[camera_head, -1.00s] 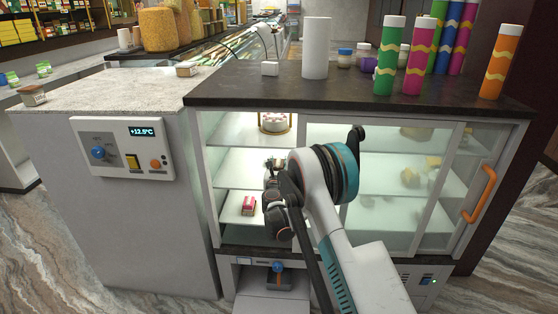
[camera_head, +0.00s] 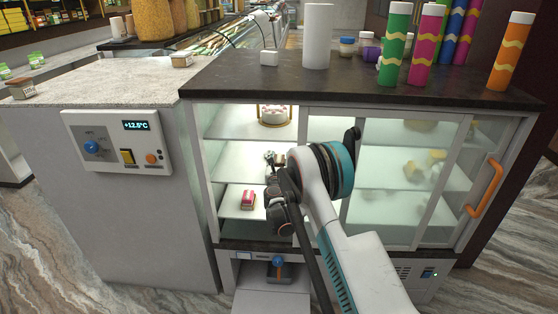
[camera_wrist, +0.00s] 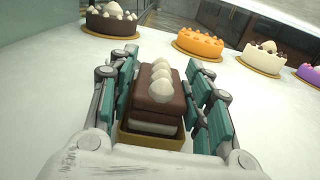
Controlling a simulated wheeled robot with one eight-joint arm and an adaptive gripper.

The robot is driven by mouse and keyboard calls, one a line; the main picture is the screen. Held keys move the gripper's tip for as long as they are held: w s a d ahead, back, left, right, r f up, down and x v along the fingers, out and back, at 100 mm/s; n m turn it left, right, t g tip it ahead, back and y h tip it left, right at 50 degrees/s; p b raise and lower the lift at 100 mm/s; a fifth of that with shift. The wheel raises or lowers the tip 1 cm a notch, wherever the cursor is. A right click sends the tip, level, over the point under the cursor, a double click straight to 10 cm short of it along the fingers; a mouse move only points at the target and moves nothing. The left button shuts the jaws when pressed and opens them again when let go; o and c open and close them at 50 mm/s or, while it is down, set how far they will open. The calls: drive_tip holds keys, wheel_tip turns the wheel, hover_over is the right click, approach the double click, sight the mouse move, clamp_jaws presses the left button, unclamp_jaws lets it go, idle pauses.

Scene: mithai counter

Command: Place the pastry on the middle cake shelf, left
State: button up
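A brown layered pastry (camera_wrist: 155,95) with white cream dollops on a gold base sits between the fingers of my gripper (camera_wrist: 160,100) in the wrist view. The teal pads stand close along both its sides, and the gripper looks shut on it. In the head view my gripper (camera_head: 272,165) is inside the display case, at the left of the middle shelf (camera_head: 238,158). The held pastry is mostly hidden by the gripper there. Whether its base touches the shelf cannot be told.
A white cake (camera_head: 274,114) stands on the top shelf. A pink pastry (camera_head: 248,199) is on the lower shelf, left. The wrist view shows chocolate (camera_wrist: 110,20), orange (camera_wrist: 200,42) and white (camera_wrist: 265,57) cakes ahead. Sliding glass (camera_head: 400,180) covers the case's right side.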

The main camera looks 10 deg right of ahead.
drive_tip(key=shift+o, duration=0.2)
drive_tip(key=shift+r, duration=0.15)
drive_tip(key=p+v, duration=0.4)
drive_tip(key=v, duration=0.8)
drive_tip(key=shift+c, duration=0.6)
idle(0.5)
